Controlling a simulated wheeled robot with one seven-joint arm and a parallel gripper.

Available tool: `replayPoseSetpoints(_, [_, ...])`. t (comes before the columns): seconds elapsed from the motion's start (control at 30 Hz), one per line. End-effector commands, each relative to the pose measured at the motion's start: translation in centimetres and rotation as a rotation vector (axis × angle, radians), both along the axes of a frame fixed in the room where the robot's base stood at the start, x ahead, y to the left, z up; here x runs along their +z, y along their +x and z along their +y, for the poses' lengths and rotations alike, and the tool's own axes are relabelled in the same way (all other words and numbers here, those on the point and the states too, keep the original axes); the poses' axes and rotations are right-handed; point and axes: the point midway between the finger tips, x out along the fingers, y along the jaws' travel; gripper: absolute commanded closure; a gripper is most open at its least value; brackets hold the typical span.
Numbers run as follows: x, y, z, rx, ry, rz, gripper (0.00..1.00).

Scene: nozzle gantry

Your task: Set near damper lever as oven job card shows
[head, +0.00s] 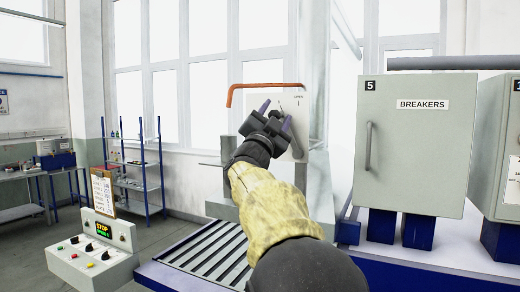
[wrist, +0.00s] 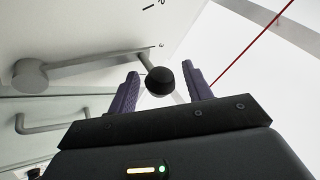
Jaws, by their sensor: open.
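The damper lever (wrist: 95,66) is a grey rod running from a round pivot at the left to a black ball knob (wrist: 160,81) in the wrist view. My gripper (wrist: 172,82) is open, with its two purple fingers on either side of the knob; I cannot tell if either touches it. In the head view my gripper (head: 277,112) is in front of a pale panel (head: 298,101) with an "OPEN" mark, and hides most of the lever. A clipboard card (head: 103,192) stands at the left on a control box; its writing is too small to read.
An orange bent pipe (head: 268,86) passes just above my gripper. A grey breaker cabinet (head: 412,145) stands at the right. The control box (head: 92,257) with buttons is at the lower left, beside a slatted roller table (head: 208,252). A grey bar handle (wrist: 60,126) is below the lever.

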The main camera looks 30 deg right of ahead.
Motion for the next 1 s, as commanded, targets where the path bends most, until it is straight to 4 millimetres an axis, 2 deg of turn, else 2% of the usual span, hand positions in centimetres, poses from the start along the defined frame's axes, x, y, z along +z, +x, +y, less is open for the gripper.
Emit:
replayPoseSetpoints(0.1, [-1.8, -1.0, 1.7, 0.003, 0.001, -0.001, 0.5])
replayPoseSetpoints(0.7, [-8.1, -6.2, 9.8, 0.003, 0.001, 0.001, 0.5])
replayPoseSetpoints(1.0, [-8.7, -7.0, 10.8, -0.001, 0.001, 0.001, 0.5])
